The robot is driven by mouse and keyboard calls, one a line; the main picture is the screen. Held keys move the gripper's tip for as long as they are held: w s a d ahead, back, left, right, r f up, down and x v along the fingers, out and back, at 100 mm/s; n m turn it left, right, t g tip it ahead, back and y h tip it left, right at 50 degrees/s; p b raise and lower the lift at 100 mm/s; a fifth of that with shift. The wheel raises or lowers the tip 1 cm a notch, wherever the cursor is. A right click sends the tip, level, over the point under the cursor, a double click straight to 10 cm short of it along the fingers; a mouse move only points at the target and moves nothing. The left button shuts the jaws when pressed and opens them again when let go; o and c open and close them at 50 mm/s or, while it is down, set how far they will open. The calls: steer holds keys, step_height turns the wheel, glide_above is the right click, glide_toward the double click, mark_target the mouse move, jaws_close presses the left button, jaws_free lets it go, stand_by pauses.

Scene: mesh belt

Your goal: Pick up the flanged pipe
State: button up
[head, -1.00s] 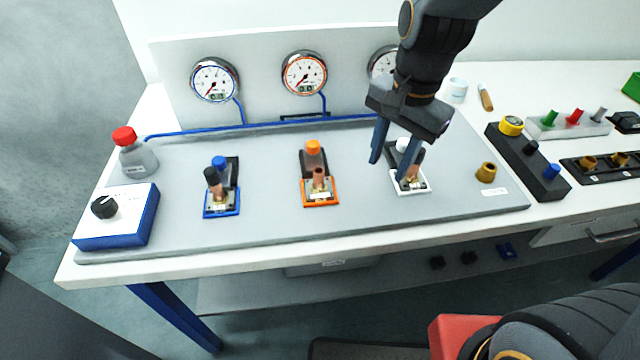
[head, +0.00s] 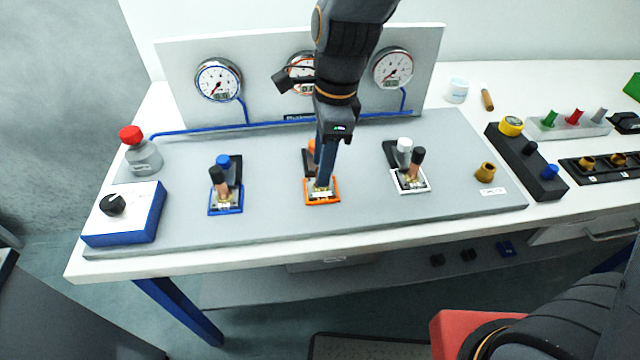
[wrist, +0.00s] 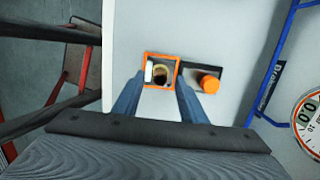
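Contact cannot be told. In the head view the fingers hide most of the pipe. The blue-framed station (head: 224,211) and the white-framed station (head: 411,191) each hold a copper pipe with a black top.
An orange-topped knob (wrist: 209,84) stands beside the pipe. Gauges (head: 218,80) line the back panel. A brass fitting (head: 485,172) stands at the right. Grey board between stations is clear.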

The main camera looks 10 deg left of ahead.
steer(key=shift+a+f, duration=0.15)
steer(key=shift+f, duration=1.5)
steer(key=shift+c, duration=0.4)
jaws_close()
